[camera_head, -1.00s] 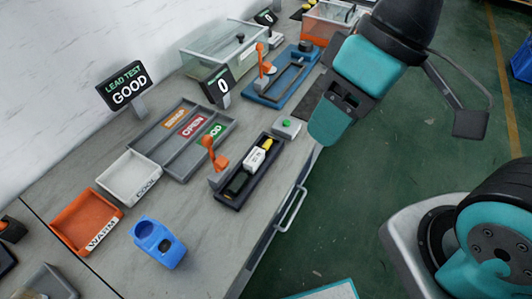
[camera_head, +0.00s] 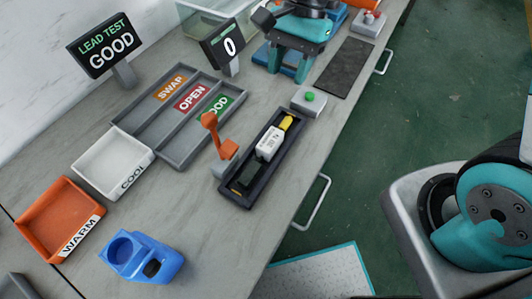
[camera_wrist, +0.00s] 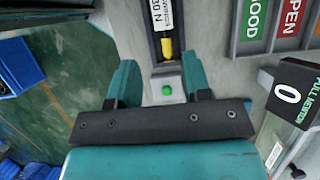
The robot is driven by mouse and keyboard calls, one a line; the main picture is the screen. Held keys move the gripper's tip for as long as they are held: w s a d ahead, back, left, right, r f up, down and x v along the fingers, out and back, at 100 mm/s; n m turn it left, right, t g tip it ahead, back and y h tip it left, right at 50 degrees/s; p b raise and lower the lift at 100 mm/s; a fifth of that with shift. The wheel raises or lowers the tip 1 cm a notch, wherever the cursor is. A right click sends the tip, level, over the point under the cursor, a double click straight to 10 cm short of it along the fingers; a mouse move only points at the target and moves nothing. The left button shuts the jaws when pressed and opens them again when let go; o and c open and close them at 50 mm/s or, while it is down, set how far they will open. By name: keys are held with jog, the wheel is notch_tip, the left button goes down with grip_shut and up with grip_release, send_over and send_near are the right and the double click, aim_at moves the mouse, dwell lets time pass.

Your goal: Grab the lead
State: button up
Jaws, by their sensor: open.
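The lead lies in a narrow black fixture (camera_head: 240,196) on the bench. It shows as a white labelled body (camera_head: 269,143) with a yellow end (camera_head: 286,123). In the wrist view the white body (camera_wrist: 165,15) and yellow end (camera_wrist: 167,46) are at the top centre, beyond my fingertips. My gripper (camera_head: 287,72) is open and empty, pointing down above the bench, farther back than the fixture. In the wrist view my gripper (camera_wrist: 162,75) has its two teal fingers apart, with the green button box (camera_wrist: 167,90) seen between them. An orange lever (camera_head: 216,135) stands beside the fixture.
A grey tray (camera_head: 180,157) marked SWAP, OPEN and GOOD lies left of the fixture. A white COOL bin (camera_head: 88,160), an orange WARM bin (camera_head: 60,210) and a blue holder (camera_head: 142,258) stand nearer. A "0" display (camera_head: 224,46) and a LEAD TEST GOOD sign (camera_head: 108,46) stand behind.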

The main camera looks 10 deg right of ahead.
aim_at(268, 143)
jog(key=p+x, duration=0.1)
jog(key=x, duration=1.6)
jog(key=shift+a, duration=0.15)
jog(key=c, duration=0.7)
jog(key=shift+r, duration=0.1)
